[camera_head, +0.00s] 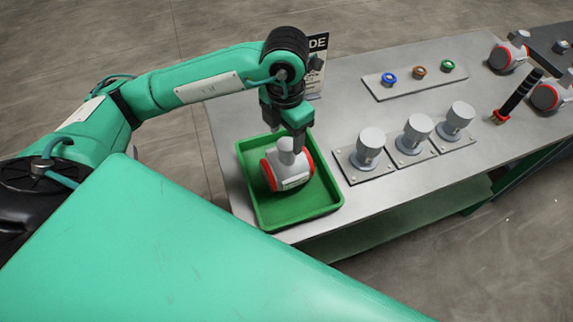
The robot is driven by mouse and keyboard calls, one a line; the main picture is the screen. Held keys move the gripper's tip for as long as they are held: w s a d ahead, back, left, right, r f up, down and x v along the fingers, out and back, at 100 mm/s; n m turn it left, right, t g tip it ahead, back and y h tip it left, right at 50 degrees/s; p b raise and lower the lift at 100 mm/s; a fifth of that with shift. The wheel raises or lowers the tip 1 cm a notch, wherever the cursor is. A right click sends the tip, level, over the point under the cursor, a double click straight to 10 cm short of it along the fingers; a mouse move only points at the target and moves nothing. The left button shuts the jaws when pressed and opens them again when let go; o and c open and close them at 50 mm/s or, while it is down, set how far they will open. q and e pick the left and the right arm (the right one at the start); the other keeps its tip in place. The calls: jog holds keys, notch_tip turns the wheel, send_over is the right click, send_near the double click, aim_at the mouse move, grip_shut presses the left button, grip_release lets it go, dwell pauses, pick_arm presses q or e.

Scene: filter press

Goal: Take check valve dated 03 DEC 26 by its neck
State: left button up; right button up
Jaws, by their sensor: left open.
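A grey check valve (288,175) with red end flanges lies in a green tray (298,215) at the near left of the bench, its grey neck pointing up. A pale label shows on its front, but the date is too small to read. My left gripper (291,138) points down at the neck from above, open. A dark finger shows by the neck's right side; I cannot tell whether the fingers are around the neck or touch it. Two similar valves, one farther back (508,54) and one nearer (546,96), are at the far right. My right gripper is not in view.
Three grey cylindrical fittings on plates, the nearest (368,150) right of the tray, stand on the grey bench (330,110). A plate (404,84) holds blue, orange and green rings. A sign (318,75) is behind my left wrist.

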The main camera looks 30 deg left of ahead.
aim_at(286, 144)
pick_arm(q)
jog(key=shift+f+p, duration=0.3)
jog(key=shift+f, duration=0.15)
notch_tip(286, 144, down, 4)
jog(key=shift+f+p, duration=0.1)
jog(key=shift+p, duration=0.7)
jog(key=shift+f, duration=0.2)
jog(key=c, duration=1)
